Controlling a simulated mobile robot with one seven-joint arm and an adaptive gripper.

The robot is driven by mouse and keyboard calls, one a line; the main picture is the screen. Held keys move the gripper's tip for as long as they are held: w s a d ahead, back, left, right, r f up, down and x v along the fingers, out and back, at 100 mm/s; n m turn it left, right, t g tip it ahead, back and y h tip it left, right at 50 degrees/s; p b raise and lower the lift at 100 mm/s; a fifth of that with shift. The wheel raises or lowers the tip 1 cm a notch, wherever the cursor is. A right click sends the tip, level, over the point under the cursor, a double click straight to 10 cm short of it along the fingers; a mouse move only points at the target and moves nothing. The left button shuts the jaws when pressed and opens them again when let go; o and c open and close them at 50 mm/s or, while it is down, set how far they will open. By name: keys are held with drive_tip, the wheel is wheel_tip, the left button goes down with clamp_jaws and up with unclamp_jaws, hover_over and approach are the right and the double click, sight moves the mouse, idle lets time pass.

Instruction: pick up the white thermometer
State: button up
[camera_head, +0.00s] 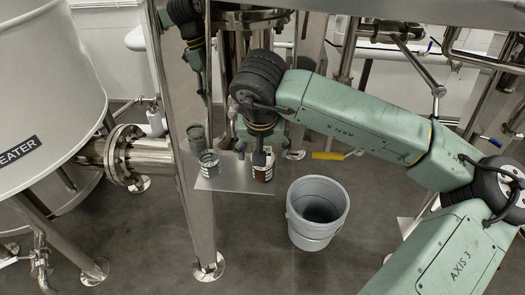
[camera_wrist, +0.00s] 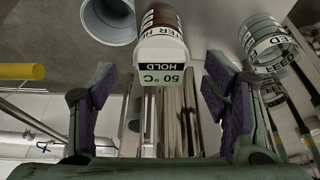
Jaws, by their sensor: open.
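A white, rounded object with a green display (camera_wrist: 161,72), its "50 °C" and "HOLD" markings upside down, shows at the top middle of the wrist view; it looks like the white thermometer. It is in front of a brown labelled container (camera_wrist: 162,18), which also shows in the head view (camera_head: 263,173). My gripper (camera_wrist: 160,82) is open, with one purple-padded finger on each side below the white object, and nothing is held. In the head view my gripper (camera_head: 258,152) points down over the shelf beside the brown container. The thermometer cannot be made out there.
A clear labelled jar (camera_head: 208,164) stands left of the brown container on a small metal shelf (camera_head: 228,184). A grey bucket (camera_head: 318,232) stands on the floor to the right. A steel leg (camera_head: 190,200) rises beside the shelf, and a yellow handle (camera_head: 327,155) lies behind.

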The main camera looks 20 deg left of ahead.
drive_tip(key=shift+p+x, duration=0.35)
drive_tip(key=shift+x, duration=1.4)
drive_tip(key=shift+a, duration=0.1)
drive_tip(key=c, duration=1.3)
wheel_tip(320, 180, up, 7)
drive_tip(key=shift+s+b, duration=0.15)
drive_tip(key=shift+b, duration=1)
drive_tip(key=s+d+b, duration=0.1)
drive_tip(key=s, duration=0.4)
drive_tip(key=s+d+b, duration=0.2)
drive_tip(key=s, duration=0.4)
drive_tip(key=s+d+b, duration=0.2)
drive_tip(key=s, duration=0.3)
drive_tip(key=shift+s+d+f, duration=0.1)
drive_tip(key=shift+s+d, duration=0.15)
drive_tip(key=shift+s, duration=0.15)
